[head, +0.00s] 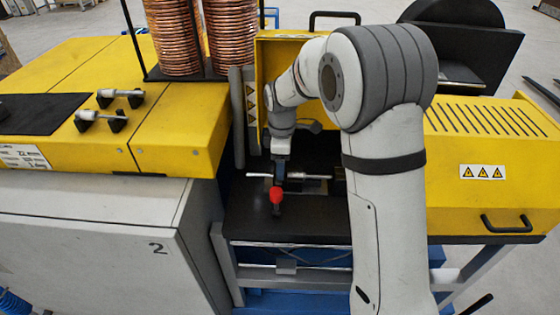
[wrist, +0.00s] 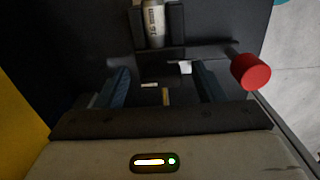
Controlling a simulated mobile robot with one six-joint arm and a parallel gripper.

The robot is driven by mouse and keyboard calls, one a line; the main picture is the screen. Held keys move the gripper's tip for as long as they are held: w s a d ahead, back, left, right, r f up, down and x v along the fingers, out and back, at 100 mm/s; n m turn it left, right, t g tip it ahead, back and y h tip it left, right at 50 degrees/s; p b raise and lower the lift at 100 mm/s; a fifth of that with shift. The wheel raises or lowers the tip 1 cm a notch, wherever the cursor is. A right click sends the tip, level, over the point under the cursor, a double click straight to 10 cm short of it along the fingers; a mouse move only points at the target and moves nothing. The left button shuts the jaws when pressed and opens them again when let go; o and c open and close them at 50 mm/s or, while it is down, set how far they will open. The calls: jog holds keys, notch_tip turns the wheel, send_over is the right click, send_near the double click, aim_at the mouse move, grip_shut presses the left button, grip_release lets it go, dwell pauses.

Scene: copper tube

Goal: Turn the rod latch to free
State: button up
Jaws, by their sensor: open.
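The rod latch shows a red knob (head: 276,195) at the near side of the black work surface, by a silver rod (head: 312,176) lying crosswise. In the wrist view the red knob (wrist: 250,72) is at the right, at the end of a dark bar. A metal cylinder (wrist: 154,22) sits in a black holder at the top. My gripper (wrist: 160,78) is open, its two fingers apart with nothing held between them. The knob lies outside the right finger. In the head view my gripper (head: 279,172) is over the silver rod, and its fingertips are hard to make out.
A yellow guard (head: 285,50) stands behind the work surface, and a yellow slotted cover (head: 490,120) is at the right. The black work surface (head: 300,222) is bare in front. Copper coils (head: 172,35) stand at the back left. A yellow cabinet top (head: 180,125) is left.

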jog(key=shift+r+b, duration=0.55)
jog(key=shift+r, duration=3.35)
jog(key=shift+d, duration=0.1)
jog(key=s+d+r+m+t, duration=0.1)
jog(key=s+d+r+m, duration=0.25)
jog(key=s+d, duration=0.2)
jog(key=s+d+r+m+t, duration=0.1)
jog(key=s+d+r+m, duration=0.1)
jog(key=s+d+m, duration=0.4)
jog(key=s+d+f+m+t, duration=0.1)
jog(key=s+d+m, duration=0.3)
jog(key=s+m, duration=0.4)
jog(key=s+f, duration=0.1)
jog(key=s, duration=0.5)
jog(key=shift+s+f, duration=0.2)
jog(key=shift+s, duration=0.15)
